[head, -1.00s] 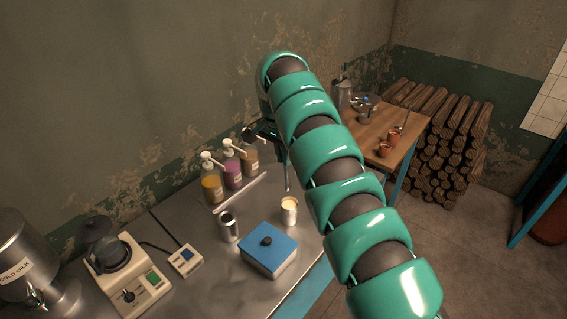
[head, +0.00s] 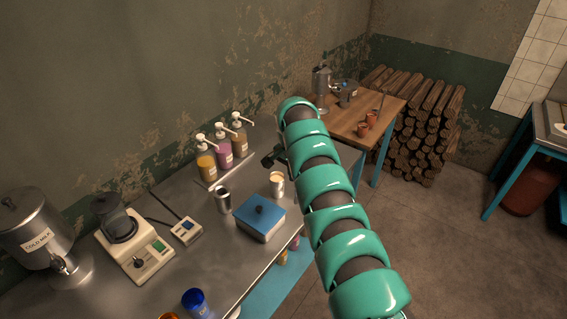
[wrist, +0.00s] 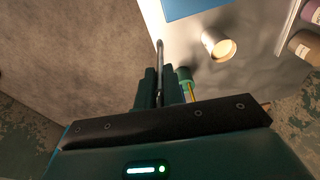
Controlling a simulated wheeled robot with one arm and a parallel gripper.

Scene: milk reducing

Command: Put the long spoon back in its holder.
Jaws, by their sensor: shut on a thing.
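My gripper (wrist: 160,88) is shut on a thin metal rod, the long spoon (wrist: 160,55), seen in the wrist view pointing away beyond the fingers. Its far end is hard to make out. In the head view the dark gripper end (head: 273,158) shows left of my green arm, above the steel counter, and the spoon is not visible there. I cannot tell which thing is the spoon's holder. A cup with pale contents (head: 277,185) stands on the counter near the gripper; it also shows in the wrist view (wrist: 212,44).
A blue-topped box (head: 260,217) and a metal cup (head: 223,200) stand on the counter (head: 215,255). Several pump bottles (head: 223,152) line the wall. Open floor lies right.

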